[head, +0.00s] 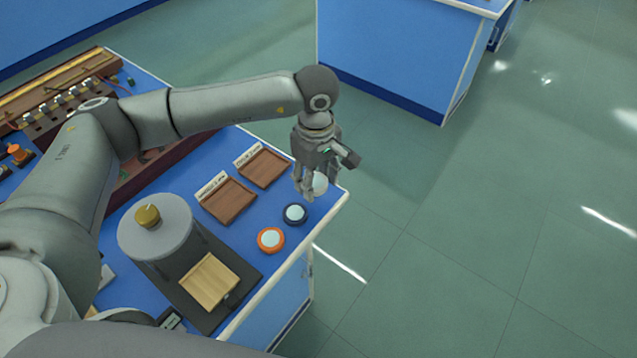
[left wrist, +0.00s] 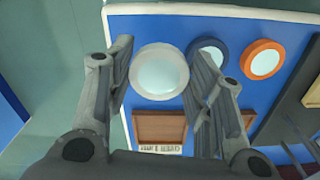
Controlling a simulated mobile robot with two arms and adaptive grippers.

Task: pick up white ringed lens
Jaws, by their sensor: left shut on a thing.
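The white ringed lens (head: 320,184) is at the front right corner of the blue bench, partly hidden behind my left gripper (head: 307,192). In the left wrist view the white ringed lens (left wrist: 159,72) shows its pale ring and glassy face between the two fingers of my left gripper (left wrist: 163,75). The gripper is shut on it. I cannot tell whether the lens still touches the bench top. My right gripper is not in view.
A dark blue ringed lens (head: 294,214) and an orange ringed lens (head: 271,239) lie close by. Two brown wooden trays (head: 229,200) (head: 264,168) with labels stand left of the gripper. A grey round device (head: 157,232) with a brass knob is at the left. Open floor lies right of the bench.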

